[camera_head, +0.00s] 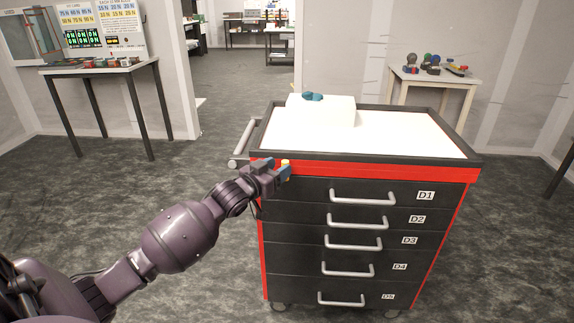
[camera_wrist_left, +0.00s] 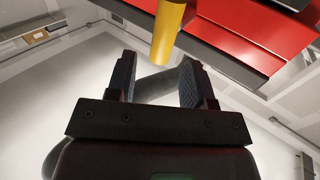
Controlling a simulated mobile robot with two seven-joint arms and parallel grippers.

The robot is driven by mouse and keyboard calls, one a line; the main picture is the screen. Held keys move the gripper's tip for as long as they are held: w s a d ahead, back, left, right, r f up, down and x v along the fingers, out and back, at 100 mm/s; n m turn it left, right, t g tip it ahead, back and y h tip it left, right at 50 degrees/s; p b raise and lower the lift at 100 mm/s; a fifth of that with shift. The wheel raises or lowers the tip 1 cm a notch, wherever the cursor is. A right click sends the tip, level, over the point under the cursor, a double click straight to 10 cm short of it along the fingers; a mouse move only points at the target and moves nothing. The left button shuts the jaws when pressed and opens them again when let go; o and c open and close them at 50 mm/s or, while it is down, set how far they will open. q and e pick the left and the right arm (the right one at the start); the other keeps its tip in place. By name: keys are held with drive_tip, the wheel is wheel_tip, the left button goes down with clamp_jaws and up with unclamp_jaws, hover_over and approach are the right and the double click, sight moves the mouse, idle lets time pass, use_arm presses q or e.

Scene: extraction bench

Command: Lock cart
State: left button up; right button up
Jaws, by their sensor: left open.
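The cart (camera_head: 462,172) is black and red with a white top and several drawers labelled D1 to D5, all looking shut. A small yellow piece (camera_head: 285,163) shows at its upper left front corner. In the left wrist view a yellow cylinder (camera_wrist_left: 168,30) sticks out beside the cart's red edge (camera_wrist_left: 275,25). My left gripper (camera_head: 284,171) is at that corner, next to the yellow piece. In the wrist view my left gripper (camera_wrist_left: 160,82) is open, with the cylinder's end beyond the fingertips and nothing clearly held. My right gripper is not in view.
A grey push handle (camera_head: 243,140) is on the cart's left side. A white box (camera_head: 325,112) with teal items (camera_head: 312,97) sits on the cart top. Side tables stand at the back left (camera_head: 100,69) and back right (camera_head: 440,80). Floor is open around the cart.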

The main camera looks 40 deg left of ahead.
sight(285, 161)
use_arm(q)
drive_tip(key=shift+w+d+b, duration=0.1)
drive_tip(key=shift+w+b, duration=0.2)
drive_tip(key=shift+w, duration=1.6)
clamp_jaws()
